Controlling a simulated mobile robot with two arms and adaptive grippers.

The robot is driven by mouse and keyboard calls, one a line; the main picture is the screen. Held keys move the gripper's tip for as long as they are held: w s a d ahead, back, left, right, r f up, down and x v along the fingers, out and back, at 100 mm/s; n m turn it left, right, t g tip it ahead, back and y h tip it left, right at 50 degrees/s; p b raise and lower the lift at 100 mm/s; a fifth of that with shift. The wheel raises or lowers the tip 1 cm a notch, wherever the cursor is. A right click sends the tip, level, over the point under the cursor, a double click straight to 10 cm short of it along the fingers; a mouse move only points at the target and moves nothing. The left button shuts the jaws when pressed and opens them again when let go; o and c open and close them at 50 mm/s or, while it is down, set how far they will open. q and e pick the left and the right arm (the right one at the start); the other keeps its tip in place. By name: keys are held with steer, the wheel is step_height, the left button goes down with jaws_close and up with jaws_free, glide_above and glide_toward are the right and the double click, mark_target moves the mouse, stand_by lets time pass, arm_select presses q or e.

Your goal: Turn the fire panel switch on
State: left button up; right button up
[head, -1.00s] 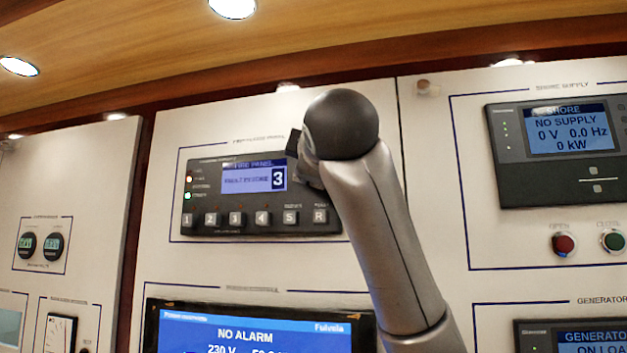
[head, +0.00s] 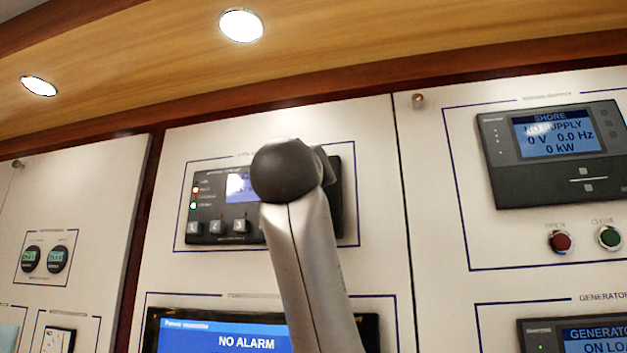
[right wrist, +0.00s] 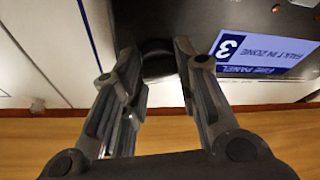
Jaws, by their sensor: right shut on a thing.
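The fire panel (head: 218,238) is a dark unit on the white wall board, with a blue screen, small lamps and a row of numbered keys. My right arm hides its right part in the head view. In the right wrist view the panel shows upside down, its screen (right wrist: 262,52) reading "FAULT IN ZONE 3". My right gripper (right wrist: 157,62) is at the panel's face beside the screen, its fingers closed around a dark rounded piece, seemingly the panel switch (right wrist: 157,68). The switch's exact position cannot be told. My left gripper is not in view.
A shore supply panel (head: 500,180) is to the right, with red (head: 560,241) and green (head: 609,237) buttons below it. A "NO ALARM" display (head: 190,340) is below the fire panel. A wooden overhang (head: 330,50) with lamps runs above.

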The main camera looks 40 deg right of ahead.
steer(key=shift+w+a+f+m+g+h, duration=0.1)
steer(key=shift+m+g+h, duration=0.4)
steer(key=shift+m, duration=0.8)
steer(key=shift+w+f+m+g+h, duration=0.1)
steer(key=shift+m+g+h, duration=0.4)
steer(key=shift+m, duration=0.8)
steer(key=o, duration=0.9)
steer(key=shift+o, duration=0.6)
steer(key=shift+r, duration=0.15)
steer(key=shift+s, duration=0.1)
steer(key=shift+a, duration=0.1)
steer(key=v, duration=1.2)
steer(key=shift+f, duration=0.25)
